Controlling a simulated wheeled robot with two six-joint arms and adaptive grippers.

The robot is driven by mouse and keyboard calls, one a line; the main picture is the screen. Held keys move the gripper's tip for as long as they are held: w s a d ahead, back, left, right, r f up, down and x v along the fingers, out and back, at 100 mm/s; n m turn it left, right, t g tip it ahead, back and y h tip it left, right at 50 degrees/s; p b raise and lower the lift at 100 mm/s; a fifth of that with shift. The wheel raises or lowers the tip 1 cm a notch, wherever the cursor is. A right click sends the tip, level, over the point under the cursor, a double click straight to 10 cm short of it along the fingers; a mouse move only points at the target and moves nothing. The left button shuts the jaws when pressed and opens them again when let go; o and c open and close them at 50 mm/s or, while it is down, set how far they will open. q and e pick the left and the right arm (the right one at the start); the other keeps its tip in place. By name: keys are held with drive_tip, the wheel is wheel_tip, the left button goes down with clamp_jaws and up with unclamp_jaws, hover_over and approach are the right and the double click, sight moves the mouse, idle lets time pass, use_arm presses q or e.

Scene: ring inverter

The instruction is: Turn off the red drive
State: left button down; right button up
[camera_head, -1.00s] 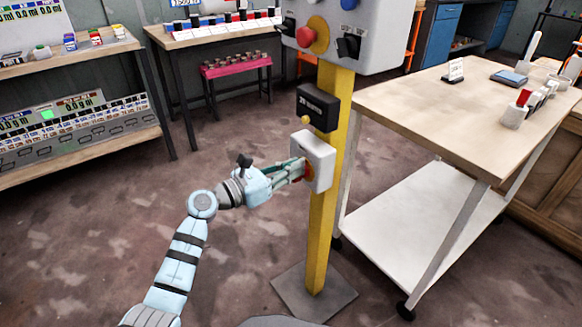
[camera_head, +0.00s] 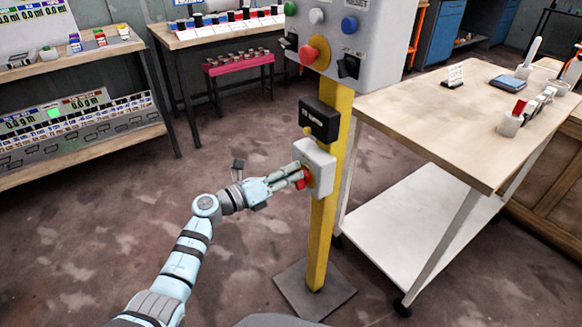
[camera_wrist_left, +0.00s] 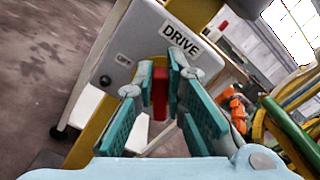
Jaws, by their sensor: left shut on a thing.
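The drive switch is a light grey box (camera_head: 318,160) on a yellow post, with a red handle (camera_head: 300,183) on its front. In the left wrist view the box (camera_wrist_left: 140,35) carries a "DRIVE" label (camera_wrist_left: 180,40), and the red handle (camera_wrist_left: 160,92) stands between the teal finger pads. My left gripper (camera_head: 293,180) is shut on the red handle, which sits at a slant relative to the box's edges. The fingers partly cover the handle and the box's face. My right gripper is not in view.
A black box (camera_head: 319,120) is mounted above the drive switch. Higher up is a grey control panel (camera_head: 375,35) with coloured buttons and knobs. A wooden-topped table (camera_head: 430,115) stands right of the yellow post (camera_head: 322,245). Floor left of the post is clear.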

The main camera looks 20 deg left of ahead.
use_arm(q)
drive_tip(key=n, duration=0.2)
drive_tip(key=n+p, duration=0.1)
drive_tip(key=f+n+p, duration=0.1)
drive_tip(key=n, duration=0.1)
drive_tip(key=shift+w+a+n, duration=0.25)
drive_tip(key=shift+a+n, duration=0.05)
drive_tip(key=shift+a+f+n+p, duration=0.1)
drive_tip(key=shift+f+n+p, duration=0.15)
drive_tip(key=shift+n, duration=0.6)
drive_tip(key=shift+d+f+n+p, duration=0.1)
drive_tip(key=shift+f+n+p, duration=0.1)
drive_tip(key=shift+n, duration=0.7)
drive_tip(key=shift+a+f+n+p, duration=0.1)
drive_tip(key=shift+f+n+p, duration=0.15)
drive_tip(key=shift+n, duration=0.6)
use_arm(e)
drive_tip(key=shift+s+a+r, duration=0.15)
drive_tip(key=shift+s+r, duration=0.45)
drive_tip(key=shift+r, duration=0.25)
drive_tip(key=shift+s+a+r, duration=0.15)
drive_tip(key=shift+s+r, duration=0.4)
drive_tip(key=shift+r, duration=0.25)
use_arm(q)
drive_tip(key=c, duration=1.6)
unclamp_jaws()
drive_tip(key=shift+c, duration=0.2)
